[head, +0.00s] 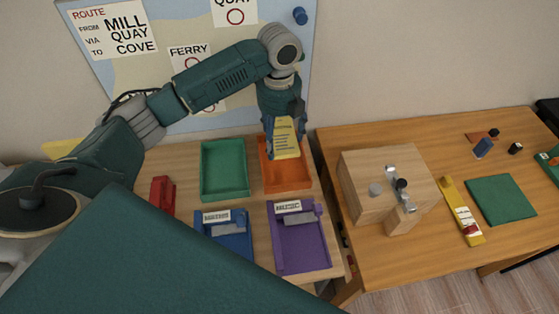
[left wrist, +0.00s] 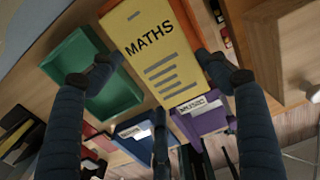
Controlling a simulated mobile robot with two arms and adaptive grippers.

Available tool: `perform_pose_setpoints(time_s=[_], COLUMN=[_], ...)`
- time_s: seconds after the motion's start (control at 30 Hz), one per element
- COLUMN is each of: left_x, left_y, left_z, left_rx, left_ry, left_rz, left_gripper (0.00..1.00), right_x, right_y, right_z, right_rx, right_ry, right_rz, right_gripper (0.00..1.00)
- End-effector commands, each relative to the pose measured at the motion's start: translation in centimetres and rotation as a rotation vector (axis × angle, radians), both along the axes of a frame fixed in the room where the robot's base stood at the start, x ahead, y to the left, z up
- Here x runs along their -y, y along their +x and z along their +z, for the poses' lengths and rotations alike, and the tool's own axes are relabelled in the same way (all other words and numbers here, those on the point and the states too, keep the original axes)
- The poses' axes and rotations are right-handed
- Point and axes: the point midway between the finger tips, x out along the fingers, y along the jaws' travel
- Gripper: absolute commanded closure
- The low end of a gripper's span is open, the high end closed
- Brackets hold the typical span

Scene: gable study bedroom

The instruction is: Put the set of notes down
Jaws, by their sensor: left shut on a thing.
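The set of notes is a yellow sheet stack (head: 286,146) with printed lines. In the left wrist view its face (left wrist: 165,75) reads MATHS. My left gripper (head: 284,128) points down and is shut on the notes, which hang upright over the back part of the orange tray (head: 287,180). I cannot tell whether their lower edge touches the tray. The left gripper's fingers (left wrist: 160,70) lie on both sides of the notes in the left wrist view. My right gripper is not in view.
The empty green tray (head: 223,168) stands left of the orange one. In front are a blue tray (head: 238,248) and a purple tray (head: 302,250), both with label cards. A red object (head: 161,194) stands at the left. A wooden block (head: 370,180) stands on the right table.

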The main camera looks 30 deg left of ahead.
Motion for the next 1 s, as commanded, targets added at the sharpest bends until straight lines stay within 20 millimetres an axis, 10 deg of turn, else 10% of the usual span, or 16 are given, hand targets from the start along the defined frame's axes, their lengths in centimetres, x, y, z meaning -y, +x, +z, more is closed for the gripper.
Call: perform_pose_setpoints(time_s=[0.63,1.0], left_x=[0.1,0.0], left_y=[-0.1,0.0], left_z=[-10.5,-11.5], left_rx=[-0.002,0.001], left_ry=[0.000,0.000], left_rz=[0.002,0.001], left_gripper=[0.57,0.57], right_x=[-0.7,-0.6], right_y=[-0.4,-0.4], right_z=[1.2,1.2], right_rx=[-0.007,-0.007], right_ry=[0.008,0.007], right_rz=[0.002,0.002], right_gripper=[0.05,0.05])
